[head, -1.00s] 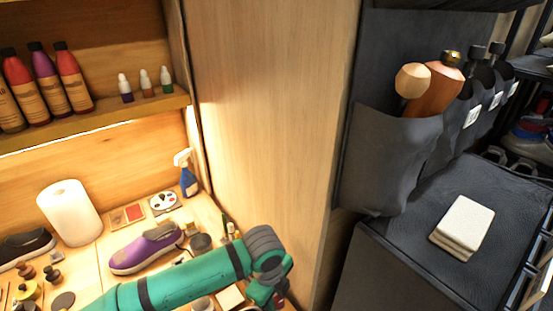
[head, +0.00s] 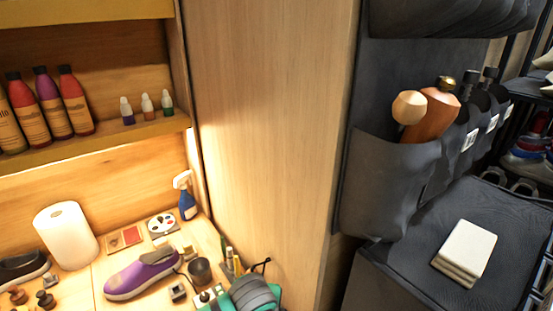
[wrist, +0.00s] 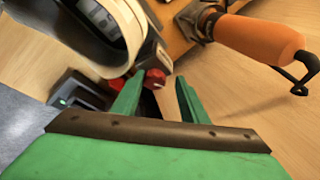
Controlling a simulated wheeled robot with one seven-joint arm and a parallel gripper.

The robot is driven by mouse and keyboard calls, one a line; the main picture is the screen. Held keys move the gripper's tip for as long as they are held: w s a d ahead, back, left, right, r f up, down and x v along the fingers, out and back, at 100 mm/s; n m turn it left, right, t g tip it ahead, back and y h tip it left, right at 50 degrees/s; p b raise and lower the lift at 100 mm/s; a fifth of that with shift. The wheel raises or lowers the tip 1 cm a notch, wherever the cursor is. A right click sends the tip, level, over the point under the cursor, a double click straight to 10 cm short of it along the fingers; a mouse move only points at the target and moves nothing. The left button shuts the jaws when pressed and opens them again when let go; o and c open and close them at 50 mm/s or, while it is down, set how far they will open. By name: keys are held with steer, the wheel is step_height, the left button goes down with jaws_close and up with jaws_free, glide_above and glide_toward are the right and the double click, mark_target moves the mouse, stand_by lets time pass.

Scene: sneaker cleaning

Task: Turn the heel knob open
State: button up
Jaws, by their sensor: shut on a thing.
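In the wrist view, my gripper (wrist: 158,84) has its two green fingers on either side of a small red knob (wrist: 154,78). The gripper is shut on this knob, which lies close to the left fingertip. The knob is partly hidden by that finger. It sits beside a dark device with a rounded cream frame (wrist: 133,22). In the head view, only part of my teal arm shows at the bottom edge, and neither the fingertips nor the knob can be made out.
An orange handle with a black hook (wrist: 262,42) lies right of the fingers. A purple shoe (head: 140,275), dark cup (head: 200,271), spray bottle (head: 186,196) and paper roll (head: 66,235) stand on the bench. A wooden panel (head: 262,130) rises to the right.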

steer(key=shift+w+r+n+t, duration=0.15)
steer(key=shift+n+t, duration=0.15)
steer(key=shift+n, duration=0.3)
steer(key=shift+w+r+n+t, duration=0.15)
steer(key=shift+n+t, duration=0.15)
steer(key=shift+n, duration=0.3)
steer(key=shift+c, duration=0.3)
steer(key=shift+a, duration=0.1)
steer(key=shift+c, duration=0.3)
steer(key=shift+o, duration=0.4)
steer(key=n+t, duration=0.1)
steer(key=n, duration=0.2)
steer(key=shift+s+f, duration=0.1)
steer(key=shift+n+t, duration=0.3)
steer(key=shift+n, duration=0.2)
steer(key=shift+c, duration=0.4)
steer(key=o, duration=0.6)
steer(key=shift+f, duration=0.1)
